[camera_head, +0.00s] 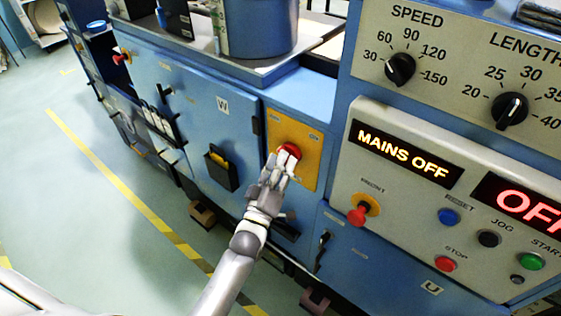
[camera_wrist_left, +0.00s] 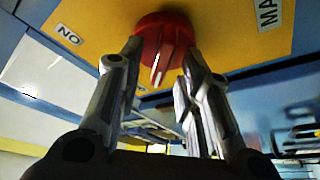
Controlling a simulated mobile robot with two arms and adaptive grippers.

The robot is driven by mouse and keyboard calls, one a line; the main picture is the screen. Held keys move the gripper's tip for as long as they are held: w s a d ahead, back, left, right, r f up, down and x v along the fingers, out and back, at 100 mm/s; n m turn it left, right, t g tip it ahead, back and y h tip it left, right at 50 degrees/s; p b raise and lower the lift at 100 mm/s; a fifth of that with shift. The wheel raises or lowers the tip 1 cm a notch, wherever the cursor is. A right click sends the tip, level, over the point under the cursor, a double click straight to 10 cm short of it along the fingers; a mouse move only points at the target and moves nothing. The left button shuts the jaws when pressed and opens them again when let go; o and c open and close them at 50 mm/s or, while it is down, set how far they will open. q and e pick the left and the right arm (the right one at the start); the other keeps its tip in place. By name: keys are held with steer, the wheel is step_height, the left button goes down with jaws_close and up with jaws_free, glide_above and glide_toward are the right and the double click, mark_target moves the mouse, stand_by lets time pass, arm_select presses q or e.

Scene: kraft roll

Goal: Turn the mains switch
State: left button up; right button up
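The mains switch is a red rotary knob (camera_head: 291,150) on a yellow plate (camera_head: 308,170), on the blue cabinet front. In the left wrist view the red knob (camera_wrist_left: 165,28) has a raised grip with a white mark. My left gripper (camera_head: 284,160) is at the knob and hides part of it. In the left wrist view the left gripper (camera_wrist_left: 162,52) is open, one finger at each side of the knob. Gaps show between the fingers and the raised grip; contact with the rim is unclear. The display (camera_head: 402,151) reads MAINS OFF. My right gripper is out of view.
Right of the plate, a control panel carries a red front stop button (camera_head: 360,213), a blue button (camera_head: 448,216) and other buttons. Speed and length dials sit above. A black holder (camera_head: 220,168) projects from the cabinet on the left.

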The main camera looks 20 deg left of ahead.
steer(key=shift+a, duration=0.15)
arm_select(q)
steer(key=c, duration=0.6)
jaws_close()
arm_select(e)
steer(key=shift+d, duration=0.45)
arm_select(q)
steer(key=shift+f, duration=0.1)
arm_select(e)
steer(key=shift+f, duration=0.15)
arm_select(q)
steer(key=m+g+h+b, duration=0.1)
steer(key=m+h+b, duration=0.1)
steer(key=m, duration=0.6)
steer(key=m+g+h+b, duration=0.1)
steer(key=m+h+b, duration=0.1)
steer(key=m+h, duration=0.3)
steer(key=m+g+h+b, duration=0.2)
steer(key=m+h, duration=0.2)
steer(key=m, duration=0.8)
steer(key=shift+w+a, duration=0.1)
steer(key=shift+a, duration=0.1)
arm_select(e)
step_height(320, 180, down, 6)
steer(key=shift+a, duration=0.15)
arm_select(q)
steer(key=shift+m, duration=0.4)
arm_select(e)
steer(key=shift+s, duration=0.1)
